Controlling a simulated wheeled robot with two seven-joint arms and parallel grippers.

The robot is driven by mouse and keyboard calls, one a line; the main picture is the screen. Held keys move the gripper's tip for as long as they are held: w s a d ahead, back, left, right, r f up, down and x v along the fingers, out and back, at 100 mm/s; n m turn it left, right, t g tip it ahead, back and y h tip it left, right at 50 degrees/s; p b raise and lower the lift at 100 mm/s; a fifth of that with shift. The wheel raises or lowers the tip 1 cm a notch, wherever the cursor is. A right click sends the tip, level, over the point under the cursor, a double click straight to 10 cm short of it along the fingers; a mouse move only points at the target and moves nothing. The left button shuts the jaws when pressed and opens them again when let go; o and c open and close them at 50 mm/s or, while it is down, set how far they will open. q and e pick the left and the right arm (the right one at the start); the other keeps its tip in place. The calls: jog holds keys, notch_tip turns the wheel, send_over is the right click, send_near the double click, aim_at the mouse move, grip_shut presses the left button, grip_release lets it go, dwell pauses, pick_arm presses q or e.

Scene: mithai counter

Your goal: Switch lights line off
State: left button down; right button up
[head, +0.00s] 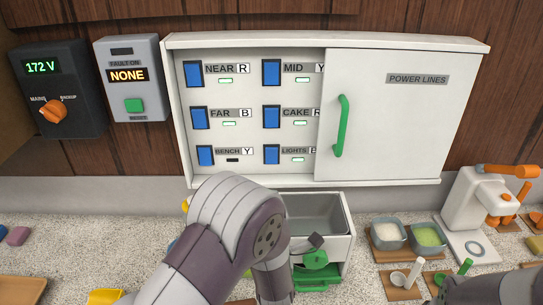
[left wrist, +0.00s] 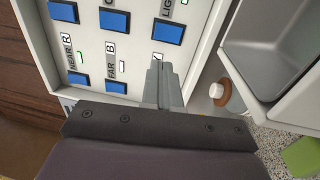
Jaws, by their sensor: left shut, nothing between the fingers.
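The blue LIGHTS switch (head: 271,154) is at the bottom of the second column in the open part of the white panel. Its label reads LIGHTS, and the indicator (head: 298,159) below the label is lit. The switch also shows in the left wrist view (left wrist: 168,31). My left gripper (left wrist: 158,68) is shut and empty, its tips close to the panel over the BENCH label, beside the LIGHTS switch; contact cannot be told. In the head view my left arm hides this gripper. My right gripper is not clearly seen.
Other blue switches are NEAR (head: 193,73), FAR (head: 199,117), MID (head: 271,72), CAKE (head: 271,116) and BENCH (head: 205,155), whose indicator is dark. A sliding door (head: 400,130) with a green handle (head: 341,126) covers the panel's right. A grey bin (head: 320,212) stands below.

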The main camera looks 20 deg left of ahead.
aim_at(271, 153)
pick_arm(q)
jog(key=shift+s+r, duration=0.1)
jog(key=shift+s, duration=0.2)
jog(key=p+x, duration=0.6)
jog(key=x, duration=0.8)
jog(key=shift+p, duration=0.3)
jog(key=shift+w+a, duration=0.1)
jog(key=shift+w, duration=0.3)
jog(key=shift+f, duration=0.3)
jog(key=shift+w+r+b, duration=0.15)
jog(key=shift+b, duration=0.35)
jog(key=shift+r, duration=0.1)
